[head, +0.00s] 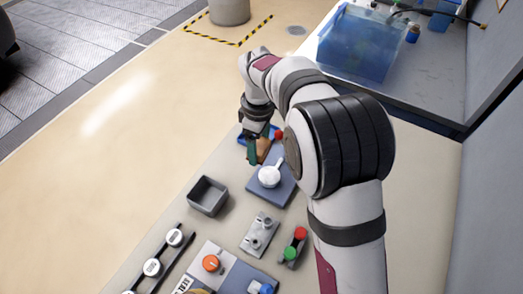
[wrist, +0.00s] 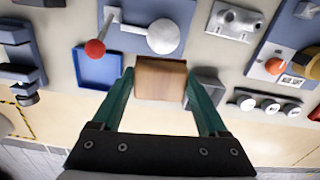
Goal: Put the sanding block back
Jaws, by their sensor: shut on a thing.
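The sanding block, a brown wood-coloured block (wrist: 161,79), sits between the two teal fingers of my gripper (wrist: 160,86). My gripper is shut on it. In the head view the block (head: 263,147) shows partly behind a finger of my gripper (head: 256,151), over the far end of the workbench. A shallow blue tray (wrist: 97,70) lies just left of the block in the wrist view, and its visible floor looks empty. I cannot tell exactly how high the block is above the bench.
A lever unit with a white hub (head: 270,176) and a red ball (wrist: 95,48) stands close by. An open grey box (head: 207,196), a metal fitting (head: 260,234), and red and green buttons (head: 294,245) are nearer. A blue translucent tank (head: 357,45) stands at the back right.

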